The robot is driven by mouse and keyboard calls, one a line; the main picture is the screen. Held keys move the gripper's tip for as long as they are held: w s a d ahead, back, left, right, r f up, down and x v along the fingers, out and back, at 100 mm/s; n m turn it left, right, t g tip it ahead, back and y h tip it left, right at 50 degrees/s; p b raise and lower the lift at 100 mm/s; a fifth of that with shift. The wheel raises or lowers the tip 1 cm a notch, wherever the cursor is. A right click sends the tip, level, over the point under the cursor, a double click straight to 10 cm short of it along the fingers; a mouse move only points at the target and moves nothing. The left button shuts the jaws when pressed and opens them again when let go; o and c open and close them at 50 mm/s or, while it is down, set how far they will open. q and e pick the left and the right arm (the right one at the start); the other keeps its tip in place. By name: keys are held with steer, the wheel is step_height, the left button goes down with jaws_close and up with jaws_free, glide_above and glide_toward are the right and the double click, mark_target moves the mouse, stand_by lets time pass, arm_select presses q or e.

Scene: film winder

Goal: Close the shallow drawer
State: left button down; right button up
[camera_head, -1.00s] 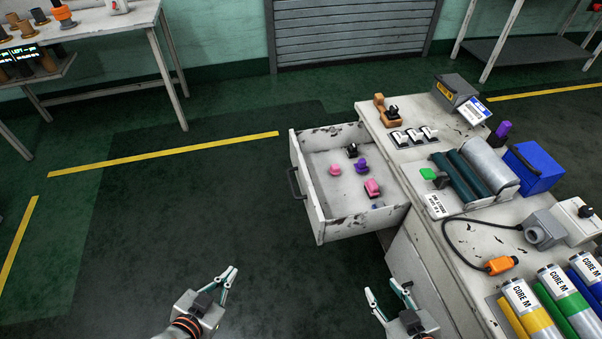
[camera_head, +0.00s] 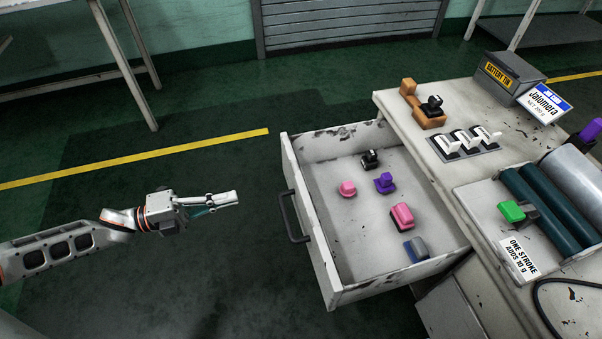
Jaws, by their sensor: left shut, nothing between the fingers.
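The shallow drawer (camera_head: 335,258) stands pulled out of the left side of the worn white bench. Its front panel faces left and carries a dark bar handle (camera_head: 291,218). Inside lie a black piece (camera_head: 370,159), a pink knob (camera_head: 347,188), a purple piece (camera_head: 385,182), a pink block (camera_head: 401,216) and a grey and blue piece (camera_head: 416,248). My left gripper (camera_head: 236,197) is shut and empty, pointing right toward the drawer front. It is apart from the handle, to its left. My right gripper is out of view.
The bench top (camera_head: 405,105) holds an orange-brown holder (camera_head: 428,118), several white switches (camera_head: 466,141), a battery tin (camera_head: 508,78) and dark green rollers (camera_head: 548,208). A white table (camera_head: 130,50) stands at the back left. The floor left of the drawer is clear.

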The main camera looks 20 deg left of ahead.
arm_select(q)
steer(key=b, duration=0.2)
glide_toward(296, 180)
steer(key=shift+m, duration=0.3)
steer(key=x, duration=0.5)
steer(key=shift+w+d+f, duration=0.15)
steer(key=shift+w+f, duration=0.1)
steer(key=shift+f, duration=0.05)
steer(key=shift+w+d, duration=0.35)
steer(key=shift+d, duration=0.1)
steer(key=shift+d+r, duration=0.1)
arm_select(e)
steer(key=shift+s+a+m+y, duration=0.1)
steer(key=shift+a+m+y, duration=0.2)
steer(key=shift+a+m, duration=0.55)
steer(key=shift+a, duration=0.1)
arm_select(q)
steer(key=shift+w+d, duration=0.1)
